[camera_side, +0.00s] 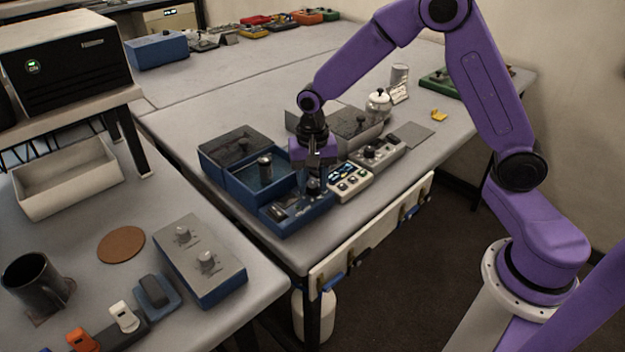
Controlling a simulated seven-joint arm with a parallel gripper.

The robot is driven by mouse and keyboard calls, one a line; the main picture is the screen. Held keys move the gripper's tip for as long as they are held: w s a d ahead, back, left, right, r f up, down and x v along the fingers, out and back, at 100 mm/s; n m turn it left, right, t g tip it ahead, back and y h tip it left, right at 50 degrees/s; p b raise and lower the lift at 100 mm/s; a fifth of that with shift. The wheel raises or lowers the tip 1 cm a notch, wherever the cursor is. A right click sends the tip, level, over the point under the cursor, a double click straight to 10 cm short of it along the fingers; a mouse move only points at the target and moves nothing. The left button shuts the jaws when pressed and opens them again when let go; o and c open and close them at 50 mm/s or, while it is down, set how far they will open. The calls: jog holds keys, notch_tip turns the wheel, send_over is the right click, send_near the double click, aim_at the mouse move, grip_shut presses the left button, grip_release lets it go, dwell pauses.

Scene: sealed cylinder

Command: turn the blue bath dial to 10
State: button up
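The blue bath (240,188) is an open blue box with dark liquid and a dark cylinder (265,165) standing in it. Its lower front panel (292,216) faces the table's front edge and carries a dark switch (277,213) at the left and a dark round dial (313,188) at the right. My gripper (315,178) points down just above the dial. Its fingers are small and dark against the bath, so I cannot tell whether they touch the dial or are open. The dial's marks are too small to read.
A white button panel (350,181) stands close at the right, with a grey knob box (377,151) behind it. A dark-topped blue box (228,147) adjoins the bath at the back left. A white jar (379,104) stands farther back. The table strip in front is clear.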

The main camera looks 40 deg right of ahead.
grip_shut()
jog(key=shift+n, duration=0.3)
jog(key=n, duration=0.3)
jog(key=shift+n, duration=0.4)
jog(key=n, duration=0.4)
jog(key=shift+w, duration=0.1)
jog(key=n, duration=0.9)
jog(key=shift+r, duration=0.1)
jog(key=shift+w+n, duration=0.1)
jog(key=shift+n, duration=0.2)
